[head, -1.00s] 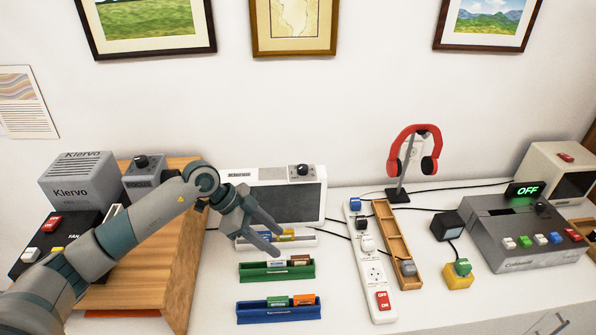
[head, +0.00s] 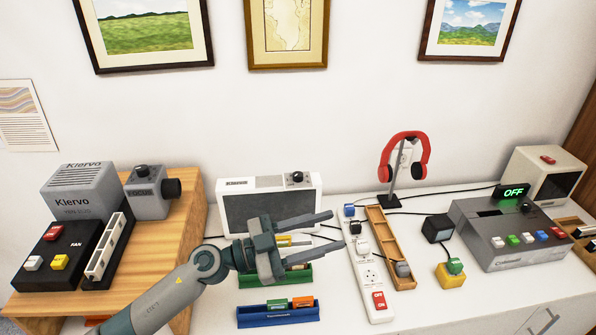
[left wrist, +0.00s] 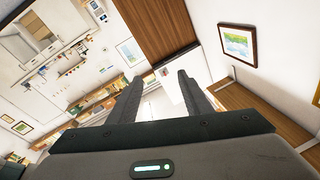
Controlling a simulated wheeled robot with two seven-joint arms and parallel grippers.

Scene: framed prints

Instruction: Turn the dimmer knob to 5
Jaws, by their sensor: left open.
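Several dark knobs show in the head view, and I cannot read which one is the dimmer knob. One black knob (head: 298,177) sits on top of the white-framed device with a dark front. Another knob (head: 141,171) is on top of the grey box at the left, and a dark knob (head: 527,207) is on the grey console at the right. No number 5 is legible. My left gripper (head: 338,231) is open and empty, its fingers pointing right, in front of the dark-fronted device and apart from every knob. Its open fingers also show in the left wrist view (left wrist: 158,84).
A white power strip (head: 372,275) and a wooden tray (head: 388,240) lie just right of my left gripper. A blue holder (head: 278,314) is in front. A red headphone set (head: 404,150) stands behind. The console display (head: 513,191) reads OFF.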

